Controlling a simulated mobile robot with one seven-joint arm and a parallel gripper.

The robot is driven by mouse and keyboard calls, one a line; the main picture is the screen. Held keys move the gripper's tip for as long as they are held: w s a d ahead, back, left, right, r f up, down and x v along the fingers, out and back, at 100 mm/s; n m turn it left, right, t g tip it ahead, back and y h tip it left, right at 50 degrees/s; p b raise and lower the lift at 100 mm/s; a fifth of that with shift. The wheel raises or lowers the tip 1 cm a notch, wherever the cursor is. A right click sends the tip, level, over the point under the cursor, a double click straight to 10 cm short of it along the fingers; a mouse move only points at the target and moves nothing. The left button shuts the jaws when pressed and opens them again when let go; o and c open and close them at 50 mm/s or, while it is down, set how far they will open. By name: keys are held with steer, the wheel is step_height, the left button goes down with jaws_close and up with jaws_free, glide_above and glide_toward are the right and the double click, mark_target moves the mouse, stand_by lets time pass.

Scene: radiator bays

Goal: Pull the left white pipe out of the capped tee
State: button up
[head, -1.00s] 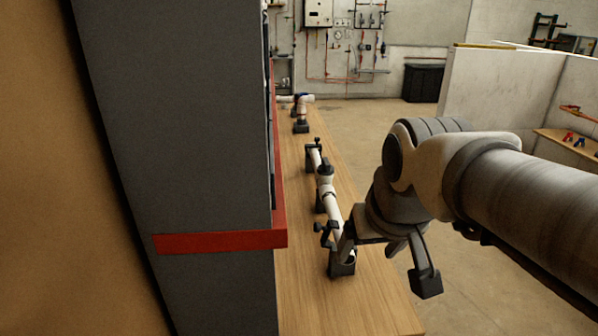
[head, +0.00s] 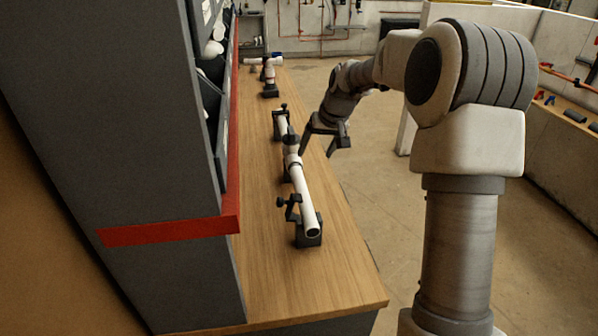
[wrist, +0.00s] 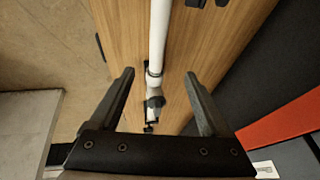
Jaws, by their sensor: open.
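The near white pipe (head: 303,195), which I take for the left one, lies along the bench and runs into the tee (head: 292,158) with a dark cap on top. A second white pipe (head: 282,126) leaves the tee's far side. My gripper (head: 320,149) is open and empty, to the right of the tee in the head view. In the wrist view, my gripper (wrist: 160,78) has its fingers spread either side of the pipe line. A white pipe (wrist: 158,35) runs up from a fitting, probably the tee, between them. I see no contact.
Dark holders, including the near one (head: 308,236) with a knob, support the pipes on the wooden bench (head: 330,275). A grey shelf unit (head: 160,170) with a red edge strip stands at the left. Another pipe fitting (head: 269,75) stands farther back. Open floor lies right of the bench.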

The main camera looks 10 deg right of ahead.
steer(key=w+f, duration=0.1)
steer(key=w, duration=0.1)
steer(key=p, duration=0.2)
glide_toward(301, 182)
steer(key=x, duration=1)
steer(key=shift+w+f, duration=0.15)
steer(key=shift+c, duration=0.2)
jaws_close()
